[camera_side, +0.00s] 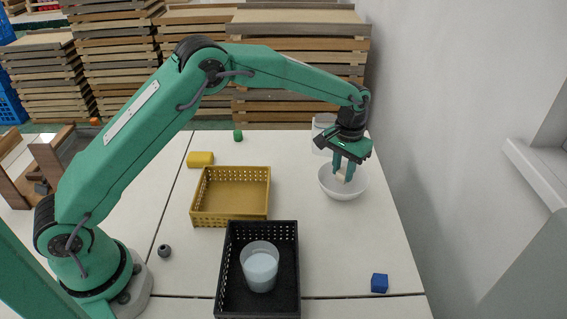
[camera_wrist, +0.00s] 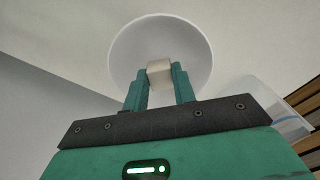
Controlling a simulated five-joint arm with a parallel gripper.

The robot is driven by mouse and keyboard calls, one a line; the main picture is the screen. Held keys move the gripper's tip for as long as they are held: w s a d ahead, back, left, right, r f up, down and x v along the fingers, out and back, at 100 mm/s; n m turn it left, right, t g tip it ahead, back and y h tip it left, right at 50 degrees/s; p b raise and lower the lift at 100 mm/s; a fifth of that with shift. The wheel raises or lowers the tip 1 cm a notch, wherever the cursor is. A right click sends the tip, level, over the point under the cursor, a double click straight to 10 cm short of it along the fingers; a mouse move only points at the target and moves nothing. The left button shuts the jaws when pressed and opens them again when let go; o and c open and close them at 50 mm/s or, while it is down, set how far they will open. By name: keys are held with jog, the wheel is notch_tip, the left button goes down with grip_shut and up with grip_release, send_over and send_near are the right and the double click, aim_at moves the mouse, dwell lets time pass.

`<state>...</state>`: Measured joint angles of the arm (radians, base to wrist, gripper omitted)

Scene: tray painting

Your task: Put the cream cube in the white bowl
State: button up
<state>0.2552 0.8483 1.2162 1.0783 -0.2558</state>
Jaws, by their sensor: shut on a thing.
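The white bowl (camera_side: 343,189) stands on the white table toward the back right; it also shows in the wrist view (camera_wrist: 198,38). My gripper (camera_side: 345,174) points down over the bowl, its fingers overlapping the bowl's opening in the side view. It is shut on the cream cube (camera_wrist: 159,72), which sits between the fingertips. In the side view the cream cube (camera_side: 341,177) shows as a small pale patch between the fingers. Whether the cube touches the inside of the bowl I cannot tell.
A clear container (camera_side: 322,133) stands behind the bowl. A yellow basket (camera_side: 230,217), a yellow block (camera_side: 200,159) and a green piece (camera_side: 238,135) lie to the left. A black basket (camera_side: 289,292) holds a cup (camera_side: 260,268). A blue cube (camera_side: 379,283) lies front right. A wall bounds the right.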

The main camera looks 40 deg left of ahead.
aim_at(343, 172)
jog(key=shift+f, duration=0.35)
jog(key=o, duration=1)
jog(key=shift+r, duration=3.5)
jog(key=shift+r, duration=0.1)
